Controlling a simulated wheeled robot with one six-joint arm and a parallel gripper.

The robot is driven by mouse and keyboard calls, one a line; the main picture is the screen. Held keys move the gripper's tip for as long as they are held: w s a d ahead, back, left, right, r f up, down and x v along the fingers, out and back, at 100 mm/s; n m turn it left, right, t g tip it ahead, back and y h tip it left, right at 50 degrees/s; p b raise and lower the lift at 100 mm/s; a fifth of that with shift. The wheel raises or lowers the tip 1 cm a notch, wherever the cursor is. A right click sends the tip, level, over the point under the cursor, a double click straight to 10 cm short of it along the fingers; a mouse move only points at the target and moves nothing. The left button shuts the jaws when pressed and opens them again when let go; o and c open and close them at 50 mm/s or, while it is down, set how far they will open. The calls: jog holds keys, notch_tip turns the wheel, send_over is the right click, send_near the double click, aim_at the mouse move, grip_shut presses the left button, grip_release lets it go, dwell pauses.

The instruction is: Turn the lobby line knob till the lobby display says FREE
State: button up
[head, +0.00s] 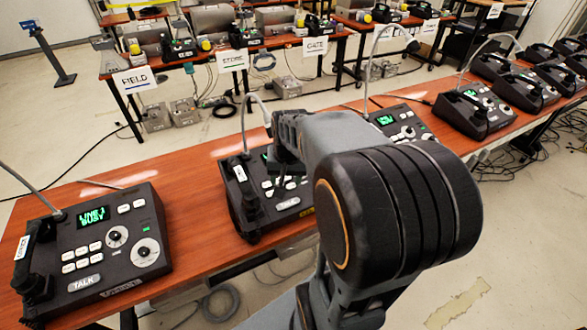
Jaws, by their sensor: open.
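A black paging phone (234,213) sits on the near wooden table below my gripper. Its handset label (239,172) is too small to read for sure, so I cannot tell which phone is the lobby one. Its display and knobs are largely hidden by my arm; some white buttons and a TALK key (287,204) show. My gripper (281,182) is open over this phone's panel; I cannot tell whether it touches a knob. The left phone (150,215) has a green display (92,215) reading LINE 1 BUSY and two round knobs (146,252).
A third phone (421,133) with a lit display stands behind my arm. More phones (477,108) line the table to the right. Bare wooden tabletop (190,185) lies between the left and middle phones. Gooseneck microphones (243,115) rise from the phones. A back table carries FIELD, STORE and GATE signs.

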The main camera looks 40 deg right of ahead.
jog(key=w+d+f+m, duration=0.1)
jog(key=w+d+m, duration=0.7)
jog(key=d+m, duration=0.45)
jog(key=shift+n+t, duration=0.25)
jog(key=shift+t, duration=0.15)
jog(key=x, duration=1.2)
jog(key=c, duration=0.9)
jog(key=shift+r, duration=0.1)
